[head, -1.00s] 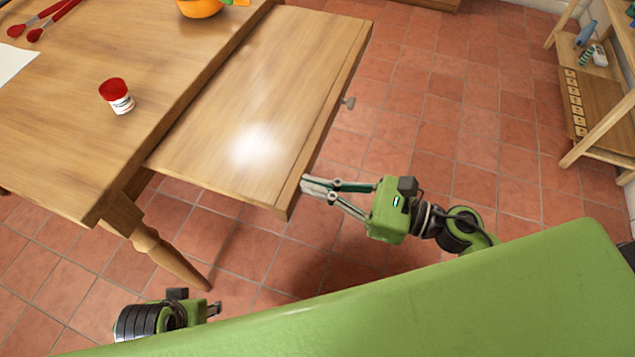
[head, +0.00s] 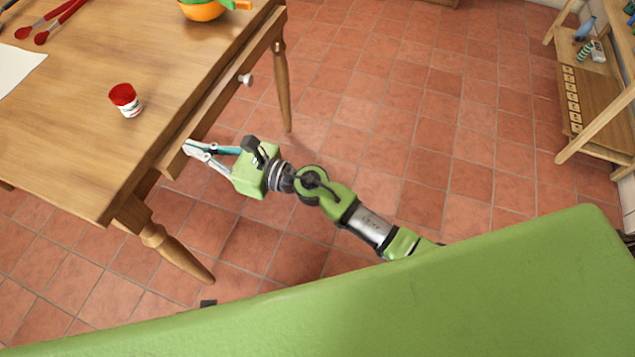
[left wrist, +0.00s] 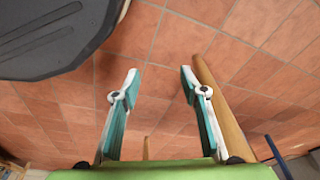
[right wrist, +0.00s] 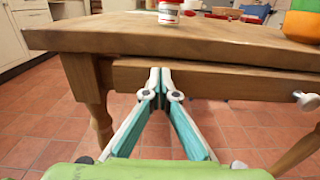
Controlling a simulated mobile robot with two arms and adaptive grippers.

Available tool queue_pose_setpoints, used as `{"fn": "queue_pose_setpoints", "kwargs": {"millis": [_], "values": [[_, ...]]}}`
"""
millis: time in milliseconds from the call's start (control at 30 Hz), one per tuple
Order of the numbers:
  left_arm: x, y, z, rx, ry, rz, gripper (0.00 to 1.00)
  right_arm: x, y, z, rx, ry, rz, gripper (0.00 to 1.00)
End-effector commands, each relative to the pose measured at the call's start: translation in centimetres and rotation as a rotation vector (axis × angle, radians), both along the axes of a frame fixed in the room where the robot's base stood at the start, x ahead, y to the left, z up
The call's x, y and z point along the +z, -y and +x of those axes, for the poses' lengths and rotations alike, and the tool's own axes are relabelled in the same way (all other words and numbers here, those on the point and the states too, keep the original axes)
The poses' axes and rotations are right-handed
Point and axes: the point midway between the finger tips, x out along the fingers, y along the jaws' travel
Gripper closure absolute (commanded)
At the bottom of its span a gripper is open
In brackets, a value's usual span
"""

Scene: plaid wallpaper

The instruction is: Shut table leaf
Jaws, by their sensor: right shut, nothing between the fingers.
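The table leaf (head: 220,95) now shows only as a narrow wooden front strip with a round knob (head: 245,79), nearly under the edge of the wooden table (head: 90,140). In the right wrist view the leaf front (right wrist: 225,82) lies just below the tabletop, with its knob (right wrist: 307,101) at the right. My right gripper (head: 188,148) is shut and empty, its tips at the near end of the leaf front. My left gripper (left wrist: 157,80) is open and empty above the tiled floor; in the head view only a small dark bit of that arm shows.
A red-capped jar (head: 126,100), an orange bowl (head: 202,9), red-handled utensils (head: 45,27) and white paper (head: 18,75) are on the tabletop. A wooden shelf (head: 600,105) stands at the right. The tiled floor between is clear.

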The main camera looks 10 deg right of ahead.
Motion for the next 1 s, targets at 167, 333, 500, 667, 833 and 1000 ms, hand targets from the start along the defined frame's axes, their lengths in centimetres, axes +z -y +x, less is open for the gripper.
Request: {"fn": "queue_pose_setpoints", "kwargs": {"millis": [167, 333, 500, 667, 833, 1000], "values": [[0.6, 0.0, 0.3, 0.001, 0.005, 0.000, 0.60, -0.1, -2.2, 1.5, 0.000, 0.000, 0.000, 1.00], [0.9, 0.0, 0.5, 0.001, 0.007, 0.000, 0.60, -0.1, -3.0, 2.1, -0.001, -0.002, 0.001, 1.00], [1.0, 0.0, 0.5, 0.001, 0.006, 0.001, 0.60, 0.0, -3.1, 2.2, -0.002, -0.001, 0.002, 1.00], [1.0, 0.0, 0.5, 0.001, 0.006, 0.001, 0.60, 0.1, -3.1, 2.2, -0.002, -0.001, 0.003, 1.00], [1.0, 0.0, 0.5, 0.001, 0.006, 0.001, 0.60, 0.2, -3.0, 2.3, -0.003, 0.001, 0.004, 1.00], [2.2, 0.2, 0.8, 0.003, 0.013, -0.003, 0.60, -0.1, -1.9, 2.9, -0.002, 0.003, 0.001, 1.00]]}}
